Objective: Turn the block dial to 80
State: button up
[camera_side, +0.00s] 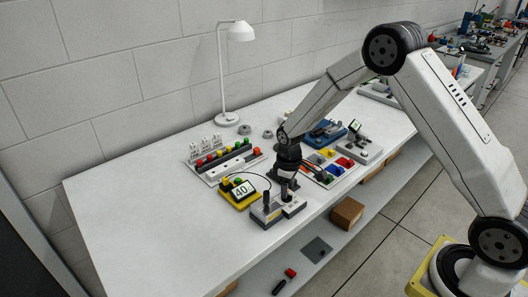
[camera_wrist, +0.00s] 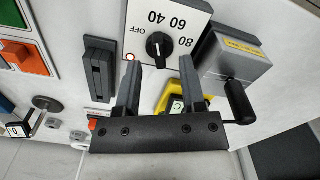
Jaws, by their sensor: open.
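The block dial (camera_wrist: 158,45) shows in the wrist view as a round black knob with a pale pointer line, on a white plate (camera_wrist: 184,14) marked OFF, 40, 60 and 80. The lettering appears upside down. Which mark the pointer faces is too small to tell surely. My gripper (camera_wrist: 160,66) is open and empty, its two dark fingers apart on either side of the knob's near side, not closed on it. In the side view my gripper (camera_side: 287,185) hangs low over the grey fixture (camera_side: 266,213) and hides the dial.
A yellow box (camera_side: 238,199) with a display reading 40 stands left of my gripper. A black lever (camera_wrist: 238,100) and a grey block (camera_wrist: 232,60) are right of the dial; a dark block (camera_wrist: 99,72) is left. A lamp (camera_side: 229,118) stands behind. The table's left is clear.

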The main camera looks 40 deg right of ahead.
jog(key=shift+f, duration=1)
jog(key=shift+c, duration=0.2)
grip_shut()
